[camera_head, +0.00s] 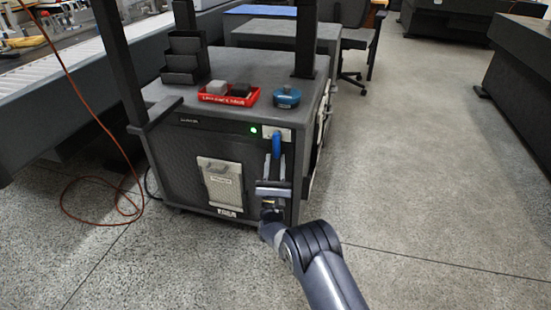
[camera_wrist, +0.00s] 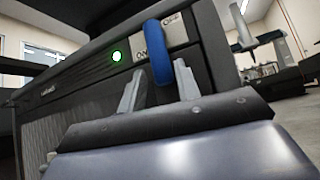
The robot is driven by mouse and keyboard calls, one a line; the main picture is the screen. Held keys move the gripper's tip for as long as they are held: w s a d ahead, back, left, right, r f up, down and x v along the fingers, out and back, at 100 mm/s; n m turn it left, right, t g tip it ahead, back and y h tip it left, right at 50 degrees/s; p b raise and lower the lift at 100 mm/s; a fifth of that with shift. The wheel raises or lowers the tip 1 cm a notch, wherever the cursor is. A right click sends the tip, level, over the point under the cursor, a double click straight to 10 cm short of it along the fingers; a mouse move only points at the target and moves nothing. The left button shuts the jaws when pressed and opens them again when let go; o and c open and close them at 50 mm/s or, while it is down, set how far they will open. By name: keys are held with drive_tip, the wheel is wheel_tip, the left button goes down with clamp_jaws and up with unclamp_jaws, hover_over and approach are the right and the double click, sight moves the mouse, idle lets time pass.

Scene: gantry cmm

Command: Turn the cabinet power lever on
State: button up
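The cabinet (camera_head: 180,165) is dark, with a pale label plate (camera_head: 278,134) at the upper right of its front. A blue power lever (camera_head: 277,148) hangs down over this plate; it also shows in the wrist view (camera_wrist: 159,50), close ahead. The plate has markings beside the lever, partly hidden by it. A green light (camera_wrist: 116,56) glows left of the lever. My gripper (camera_head: 275,172) is just below the lever in the head view. In the wrist view its fingers (camera_wrist: 160,80) are apart, one on either side of the lever's lower end. I cannot tell whether they touch it.
A red tray (camera_head: 229,98) with small blocks, a blue round object (camera_head: 287,97) and dark bins (camera_head: 184,60) stand on the cabinet top. Dark posts rise from it. An orange cable (camera_head: 100,180) lies to the left. The floor at right (camera_head: 420,170) is clear.

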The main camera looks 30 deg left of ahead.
drive_tip(key=p+v, duration=0.2)
drive_tip(key=v, duration=0.7)
drive_tip(key=shift+f, duration=0.1)
drive_tip(key=b+x, duration=0.3)
drive_tip(key=x, duration=0.7)
drive_tip(key=shift+w, duration=0.2)
drive_tip(key=shift+w+r+n+y, duration=0.1)
drive_tip(key=shift+r+n+y, duration=0.25)
drive_tip(key=shift+n+y, duration=0.05)
drive_tip(key=shift+f+m+h, duration=0.1)
drive_tip(key=shift+m+h, duration=0.3)
drive_tip(key=p+v, duration=0.3)
drive_tip(key=v, duration=0.7)
drive_tip(key=b+x, duration=0.3)
drive_tip(key=x, duration=0.7)
drive_tip(key=shift+d+n+g+y, duration=0.15)
drive_tip(key=shift+n+g+y, duration=0.2)
drive_tip(key=shift+n+y, duration=0.3)
drive_tip(key=shift+d+n+g+y, duration=0.15)
drive_tip(key=shift+n+g+y, duration=0.2)
drive_tip(key=shift+n+y, duration=0.3)
